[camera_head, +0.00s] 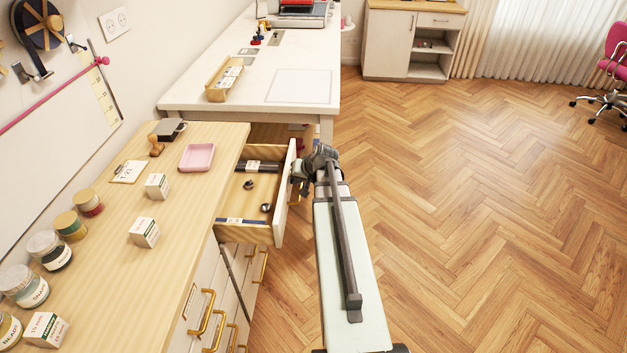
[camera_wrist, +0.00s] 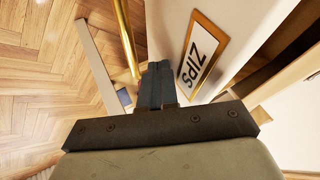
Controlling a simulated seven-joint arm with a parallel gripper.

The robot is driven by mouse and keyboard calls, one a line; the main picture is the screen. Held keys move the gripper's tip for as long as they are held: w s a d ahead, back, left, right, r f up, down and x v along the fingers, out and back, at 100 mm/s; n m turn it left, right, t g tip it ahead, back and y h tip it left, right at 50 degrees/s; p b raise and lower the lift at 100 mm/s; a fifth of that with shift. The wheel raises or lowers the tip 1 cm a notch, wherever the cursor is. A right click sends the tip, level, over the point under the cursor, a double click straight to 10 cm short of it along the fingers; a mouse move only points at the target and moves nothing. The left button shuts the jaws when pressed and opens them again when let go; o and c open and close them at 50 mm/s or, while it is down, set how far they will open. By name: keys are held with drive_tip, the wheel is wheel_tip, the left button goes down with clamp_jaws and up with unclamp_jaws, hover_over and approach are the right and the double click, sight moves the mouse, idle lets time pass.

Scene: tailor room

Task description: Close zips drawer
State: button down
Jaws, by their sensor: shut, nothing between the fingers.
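The zips drawer (camera_head: 262,234) is pulled well out of the wooden-topped cabinet, with its white front (camera_head: 286,188) facing right. Dark strips and small round dark items lie inside it. In the wrist view, the white front (camera_wrist: 168,20) carries a brass-framed label (camera_wrist: 196,58) reading "ZIPS". A brass handle (camera_wrist: 127,38) stands left of the label. My gripper (camera_head: 301,172) is at the outer side of the drawer front, near its far end. Its shut fingers (camera_wrist: 157,70) hold nothing and lie between handle and label. Whether they touch the front, I cannot tell.
More white drawers with brass handles (camera_head: 203,312) sit below the cabinet top. Jars, small boxes (camera_head: 145,232) and a pink tray (camera_head: 197,157) stand on that top. A white table (camera_head: 250,100) stands beyond the drawer. The herringbone floor (camera_head: 470,200) to the right is clear.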

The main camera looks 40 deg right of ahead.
drive_tip(key=w+a, duration=1)
idle(0.3)
